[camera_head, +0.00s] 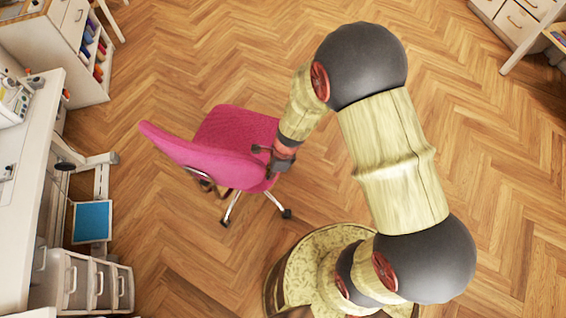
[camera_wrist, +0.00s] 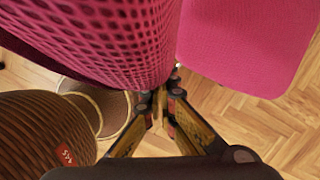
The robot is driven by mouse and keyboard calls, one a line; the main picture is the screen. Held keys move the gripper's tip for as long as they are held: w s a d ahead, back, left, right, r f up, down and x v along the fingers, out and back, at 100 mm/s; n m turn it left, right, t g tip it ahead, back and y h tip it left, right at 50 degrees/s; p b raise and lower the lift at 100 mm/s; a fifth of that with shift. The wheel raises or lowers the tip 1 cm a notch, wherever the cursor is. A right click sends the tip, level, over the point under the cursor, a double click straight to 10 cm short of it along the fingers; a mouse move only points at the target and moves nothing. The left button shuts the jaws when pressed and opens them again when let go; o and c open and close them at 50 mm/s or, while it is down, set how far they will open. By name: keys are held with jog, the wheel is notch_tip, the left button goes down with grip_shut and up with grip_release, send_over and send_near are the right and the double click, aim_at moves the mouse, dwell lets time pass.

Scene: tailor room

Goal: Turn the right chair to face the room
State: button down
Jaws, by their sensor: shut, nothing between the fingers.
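A pink swivel chair (camera_head: 243,129) on a metal wheeled base stands in the middle left of the head view. Its backrest (camera_head: 205,160) is on the lower-left side and its seat lies to the upper right of it. My gripper (camera_head: 273,172) is at the right end of the backrest, shut and empty. In the wrist view the backrest (camera_wrist: 105,40) fills the upper left and the seat (camera_wrist: 248,42) the upper right. The gripper's fingertips (camera_wrist: 165,92) are close together at the lower edge of the backrest. I cannot tell whether they touch it.
A white sewing desk (camera_head: 30,190) with drawers (camera_head: 90,284) and a blue pedal (camera_head: 92,222) stands at the left. A cabinet with colored rolls (camera_head: 92,50) is at the upper left. More drawers (camera_head: 515,22) are at the upper right. The wooden floor between is clear.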

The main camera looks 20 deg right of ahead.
jog(key=s+a+m+p, duration=0.1)
jog(key=a+m+p, duration=0.2)
jog(key=a, duration=0.7)
jog(key=m+t+h+p, duration=0.1)
jog(key=m+p, duration=0.3)
jog(key=p, duration=0.1)
send_near(209, 185)
notch_tip(209, 185, down, 5)
jog(key=s, duration=0.1)
jog(key=shift+w+a+f+m+t+p, duration=0.25)
jog(key=shift+a+f+m+t+p, duration=0.1)
jog(key=shift+m+p, duration=0.25)
